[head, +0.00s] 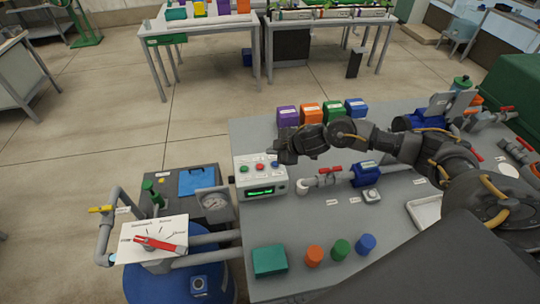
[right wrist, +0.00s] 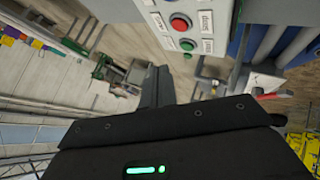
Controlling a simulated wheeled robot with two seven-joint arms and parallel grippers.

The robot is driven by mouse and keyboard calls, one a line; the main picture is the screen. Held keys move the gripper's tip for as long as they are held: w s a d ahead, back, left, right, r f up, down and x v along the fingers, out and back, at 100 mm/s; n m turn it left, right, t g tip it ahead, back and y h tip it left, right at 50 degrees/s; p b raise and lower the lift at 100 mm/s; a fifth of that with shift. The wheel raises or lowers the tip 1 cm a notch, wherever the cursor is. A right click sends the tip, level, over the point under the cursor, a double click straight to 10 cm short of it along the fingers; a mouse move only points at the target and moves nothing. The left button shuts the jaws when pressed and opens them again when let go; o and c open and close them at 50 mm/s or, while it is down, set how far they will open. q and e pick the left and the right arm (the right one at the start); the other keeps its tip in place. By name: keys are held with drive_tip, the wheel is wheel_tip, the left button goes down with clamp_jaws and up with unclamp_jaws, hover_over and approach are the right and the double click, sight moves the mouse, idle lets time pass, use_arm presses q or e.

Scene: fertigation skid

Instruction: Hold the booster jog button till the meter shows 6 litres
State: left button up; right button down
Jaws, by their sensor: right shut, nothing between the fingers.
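A white control box (head: 262,196) stands at the left edge of the grey bench. Its sloped top carries a row of small buttons (head: 259,167), and its front has a green lit display whose digits are too small to read. In the right wrist view a red button (right wrist: 180,21) and a green button (right wrist: 187,44) show beside labels I cannot read. I cannot tell which is the booster jog button. My right gripper (head: 282,149) is shut and empty, just above and behind the box's right side. In the right wrist view its fingers (right wrist: 157,86) appear apart from the buttons. My left gripper is out of view.
A blue pipe fitting (head: 366,173) and a red-handled valve (head: 330,169) sit right of the box. Purple, orange, green and blue blocks stand behind. A dial plate with a red pointer (head: 157,243) and a round gauge (head: 214,201) are at left. The front bench holds small coloured caps.

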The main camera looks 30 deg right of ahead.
drive_tip(key=d, duration=0.1)
drive_tip(key=w+d+r, duration=0.1)
drive_tip(key=d, duration=0.1)
drive_tip(key=shift+w+d+r, duration=0.15)
drive_tip(key=shift+w+r, duration=0.15)
drive_tip(key=shift+r, duration=0.1)
drive_tip(key=shift+f, duration=0.1)
wheel_tip(320, 180, down, 7)
drive_tip(key=b, duration=0.7)
drive_tip(key=shift+f, duration=0.1)
drive_tip(key=shift+f+b, duration=0.35)
drive_tip(key=shift+f, duration=0.35)
drive_tip(key=shift+f, duration=0.15)
idle(0.9)
